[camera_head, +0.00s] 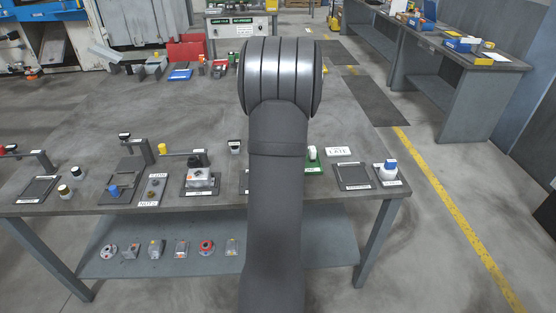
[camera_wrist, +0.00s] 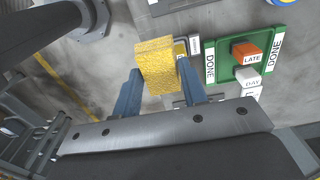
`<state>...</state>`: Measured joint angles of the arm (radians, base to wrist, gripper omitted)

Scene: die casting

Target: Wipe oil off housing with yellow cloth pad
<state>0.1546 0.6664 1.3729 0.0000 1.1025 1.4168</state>
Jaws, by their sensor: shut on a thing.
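A yellow cloth pad (camera_wrist: 154,62) sits between the two blue fingers of my gripper (camera_wrist: 160,85) in the wrist view. The gripper is shut on the pad, which points up and out past the fingertips. In the head view my arm hides the gripper and the pad. A grey metal part (camera_head: 200,178), which looks like the housing, rests on a dark labelled plate left of my arm. No oil can be made out on it at this size.
Posts and fixtures (camera_head: 136,150) stand at left. Several castings lie on the lower shelf.

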